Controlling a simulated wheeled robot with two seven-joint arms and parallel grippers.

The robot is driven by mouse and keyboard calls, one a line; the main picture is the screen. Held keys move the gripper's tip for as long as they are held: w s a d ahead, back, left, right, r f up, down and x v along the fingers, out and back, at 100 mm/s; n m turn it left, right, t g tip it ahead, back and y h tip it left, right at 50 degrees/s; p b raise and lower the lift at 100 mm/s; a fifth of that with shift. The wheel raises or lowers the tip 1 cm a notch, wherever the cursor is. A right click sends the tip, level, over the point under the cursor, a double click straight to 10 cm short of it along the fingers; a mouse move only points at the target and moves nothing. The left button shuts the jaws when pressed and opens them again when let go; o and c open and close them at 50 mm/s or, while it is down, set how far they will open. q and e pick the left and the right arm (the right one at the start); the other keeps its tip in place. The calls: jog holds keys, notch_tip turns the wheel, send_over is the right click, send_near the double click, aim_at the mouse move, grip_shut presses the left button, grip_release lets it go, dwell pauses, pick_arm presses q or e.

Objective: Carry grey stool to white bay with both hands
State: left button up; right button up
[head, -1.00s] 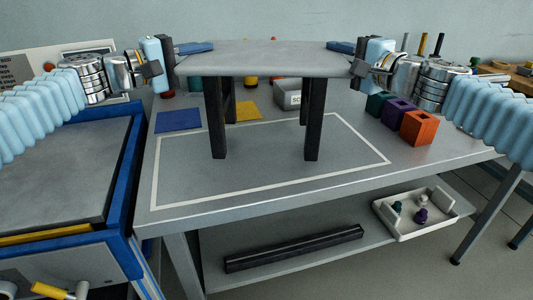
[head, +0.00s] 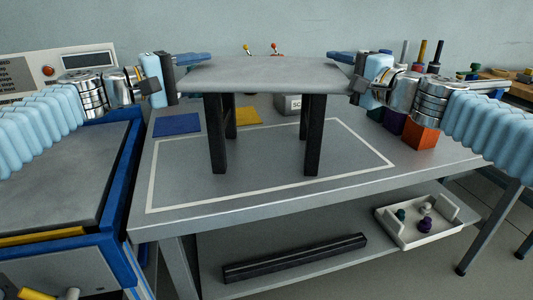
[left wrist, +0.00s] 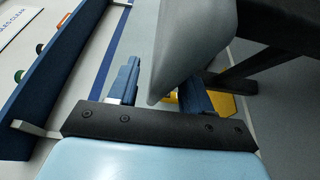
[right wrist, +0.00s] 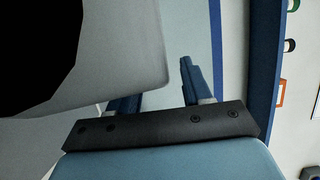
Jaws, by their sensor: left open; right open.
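The grey stool (head: 265,75) has a flat grey seat and dark legs. It stands upright over the white bay (head: 150,190), a white outline on the grey table. The front leg ends appear inside the outline; I cannot tell whether they touch the table. My left gripper (head: 194,60) is at the seat's left end and my right gripper (head: 345,62) at its right end. Both are open. The seat edge shows between the fingers in the left wrist view (left wrist: 172,60). In the right wrist view the seat corner (right wrist: 140,60) partly covers one finger.
A blue mat (head: 177,124) and a yellow mat (head: 247,117) lie behind the bay. An orange block (head: 421,135) stands right of it, beside a purple one. A white tray (head: 405,232) and a black bar (head: 295,258) are on the lower shelf. A blue-edged bench (head: 125,170) is left.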

jog(key=shift+s+d, duration=0.1)
pick_arm(q)
jog(key=v, duration=1.1)
jog(key=shift+a, duration=0.2)
pick_arm(e)
jog(key=v, duration=1.1)
jog(key=shift+s+d, duration=0.2)
jog(key=shift+s, duration=0.1)
pick_arm(q)
jog(key=shift+s, duration=0.2)
